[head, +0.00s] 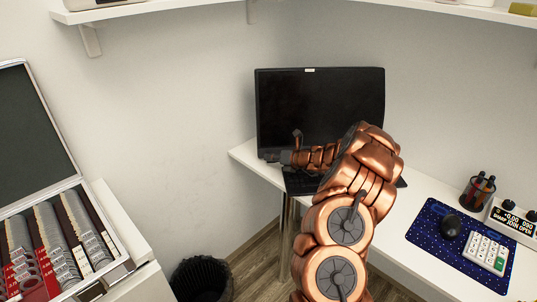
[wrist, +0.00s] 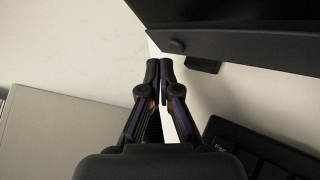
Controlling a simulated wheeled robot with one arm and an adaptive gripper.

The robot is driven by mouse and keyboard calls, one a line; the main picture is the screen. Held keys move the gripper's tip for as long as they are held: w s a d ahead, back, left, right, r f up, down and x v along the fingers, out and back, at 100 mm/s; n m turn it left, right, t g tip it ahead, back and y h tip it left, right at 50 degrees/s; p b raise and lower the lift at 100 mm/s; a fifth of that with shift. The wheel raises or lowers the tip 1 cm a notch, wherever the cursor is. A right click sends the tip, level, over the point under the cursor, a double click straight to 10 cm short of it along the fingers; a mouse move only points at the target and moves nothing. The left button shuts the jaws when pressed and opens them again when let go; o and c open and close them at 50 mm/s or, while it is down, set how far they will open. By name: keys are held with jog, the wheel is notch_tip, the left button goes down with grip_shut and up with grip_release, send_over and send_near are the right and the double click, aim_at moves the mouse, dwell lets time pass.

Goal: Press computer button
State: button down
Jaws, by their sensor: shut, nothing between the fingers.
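The computer (head: 320,100) is a black screen standing at the back corner of the white desk. Its dark lower edge (wrist: 235,42) also shows in the wrist view. A small round dark button (wrist: 176,46) sits on that edge near its left end. My gripper (wrist: 159,68) is shut and empty, its fingertips just below the button in the picture; I cannot tell whether they touch the computer. In the head view my gripper (head: 286,157) is at the screen's lower left corner, partly hidden by my copper arm.
A black keyboard (wrist: 262,150) lies below the screen, mostly behind my arm in the head view. A mouse (head: 451,226), a blue mat (head: 425,232), a white keypad (head: 483,250) and a pen cup (head: 478,193) are at right. A bin (head: 202,279) stands at lower left.

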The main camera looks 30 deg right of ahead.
jog(key=shift+w, duration=0.1)
dwell(0.3)
jog(key=shift+w+d+p, duration=0.2)
jog(key=shift+w+p, duration=0.05)
jog(key=shift+p, duration=0.35)
jog(key=shift+w+d+f+p, duration=0.15)
jog(key=shift+w+p, duration=0.15)
jog(key=shift+w, duration=0.1)
dwell(0.8)
jog(key=shift+s, duration=0.2)
jog(key=shift+s+a, duration=0.35)
jog(key=shift+s, duration=0.25)
jog(key=shift+s+a+r, duration=0.1)
jog(key=shift+s+r, duration=0.15)
jog(key=shift+s, duration=0.05)
jog(key=shift+s+a+r, duration=0.25)
jog(key=shift+s+a, duration=0.05)
jog(key=shift+s, duration=0.25)
jog(key=shift+s+a+r, duration=0.1)
jog(key=shift+s+a, duration=0.25)
jog(key=shift+s, duration=0.3)
jog(key=shift+s+a+r, duration=0.1)
jog(key=shift+s+a, duration=0.25)
jog(key=shift+s, duration=0.3)
